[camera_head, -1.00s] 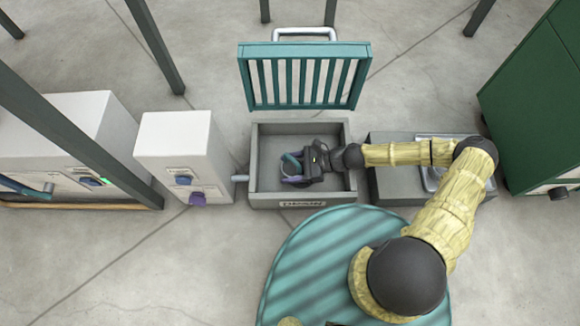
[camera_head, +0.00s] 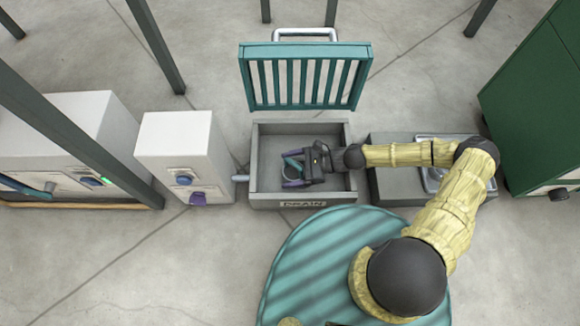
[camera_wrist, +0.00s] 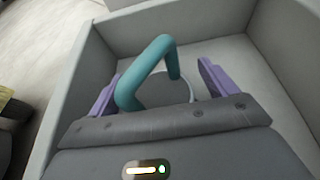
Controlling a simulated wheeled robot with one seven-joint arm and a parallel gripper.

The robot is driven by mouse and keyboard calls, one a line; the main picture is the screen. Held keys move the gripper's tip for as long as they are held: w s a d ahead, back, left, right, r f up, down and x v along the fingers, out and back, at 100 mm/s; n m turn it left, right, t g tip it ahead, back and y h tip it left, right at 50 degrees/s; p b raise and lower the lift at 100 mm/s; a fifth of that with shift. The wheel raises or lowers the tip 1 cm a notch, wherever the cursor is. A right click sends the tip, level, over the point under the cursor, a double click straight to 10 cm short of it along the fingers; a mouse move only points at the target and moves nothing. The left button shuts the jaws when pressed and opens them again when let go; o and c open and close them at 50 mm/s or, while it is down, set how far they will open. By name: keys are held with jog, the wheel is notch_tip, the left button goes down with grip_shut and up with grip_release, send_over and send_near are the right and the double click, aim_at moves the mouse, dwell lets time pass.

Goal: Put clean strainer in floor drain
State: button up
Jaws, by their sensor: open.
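The strainer shows as a teal arched handle (camera_wrist: 150,68) over a round grey-white disc (camera_wrist: 168,92) inside the floor drain box (camera_wrist: 255,72) in the wrist view. My gripper (camera_head: 291,170) reaches into the box from the right. Its purple fingers are open and apart, one on each side of the handle, with gaps beside it in the wrist view (camera_wrist: 158,78). The strainer's lower edge is hidden behind my gripper, so its seating cannot be told.
The teal slatted grate (camera_head: 306,75) stands raised behind the box. A white cabinet with knobs (camera_head: 180,150) is to the left. A grey basin unit (camera_head: 390,185) is to the right, partly under my arm. A green cabinet (camera_head: 535,110) is at far right.

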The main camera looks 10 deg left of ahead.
jog(key=p+v, duration=0.1)
jog(key=v, duration=0.2)
jog(key=p+v, duration=0.2)
jog(key=v, duration=0.1)
jog(key=shift+w+r+p, duration=0.1)
jog(key=shift+r+p, duration=0.15)
jog(key=shift+p, duration=0.05)
jog(key=shift+w+d+r+p, duration=0.15)
jog(key=shift+d+p, duration=0.15)
jog(key=shift+d, duration=0.3)
jog(key=shift+c, duration=0.3)
